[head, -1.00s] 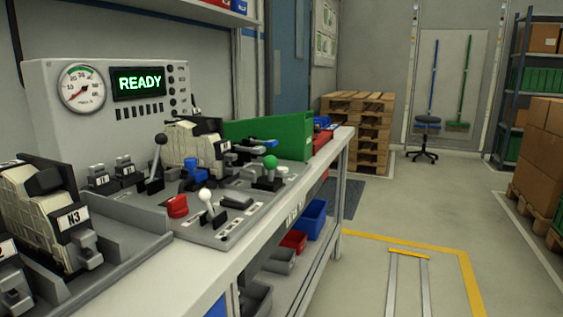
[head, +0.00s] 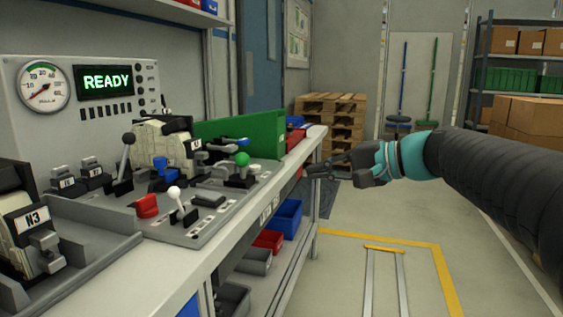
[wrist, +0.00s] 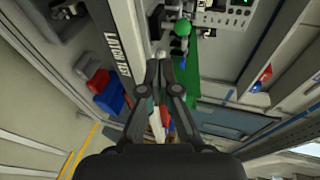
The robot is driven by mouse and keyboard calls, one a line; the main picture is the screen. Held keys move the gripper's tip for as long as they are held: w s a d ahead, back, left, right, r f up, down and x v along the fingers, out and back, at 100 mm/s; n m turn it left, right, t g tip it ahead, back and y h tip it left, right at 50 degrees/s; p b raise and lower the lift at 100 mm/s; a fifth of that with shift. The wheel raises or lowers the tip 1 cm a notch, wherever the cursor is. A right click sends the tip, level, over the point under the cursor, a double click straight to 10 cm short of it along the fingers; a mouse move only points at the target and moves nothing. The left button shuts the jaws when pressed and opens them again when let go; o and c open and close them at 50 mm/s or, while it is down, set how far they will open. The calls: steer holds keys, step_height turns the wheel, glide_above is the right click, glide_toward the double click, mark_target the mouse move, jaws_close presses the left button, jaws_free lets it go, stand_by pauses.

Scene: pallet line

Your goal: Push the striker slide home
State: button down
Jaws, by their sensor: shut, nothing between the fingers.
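The test fixture (head: 205,222) lies on the bench with a cream latch unit (head: 150,140) standing at its back. I cannot tell which part is the striker slide. My gripper (head: 316,168) is shut and empty, off the bench's right end and right of the fixture. The wrist view shows its fingers (wrist: 164,66) near the green knob (wrist: 182,28) in the picture, with nothing held.
A gauge panel reads READY (head: 107,82) behind the bench. A green bin (head: 270,136) stands behind the fixture. A unit marked N3 (head: 32,219) sits in a grey tray at left. Bins (head: 286,220) fill the lower shelf.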

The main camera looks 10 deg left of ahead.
mark_target(249, 159)
steer(key=shift+w+a+r+y, duration=0.3)
steer(key=shift+w+r, duration=0.2)
steer(key=shift+r, duration=0.1)
steer(key=shift+w+a+r+y, duration=0.2)
steer(key=shift+w+r+y, duration=0.1)
steer(key=shift+w+r, duration=0.25)
steer(key=p+x, duration=0.1)
steer(key=x, duration=1.3)
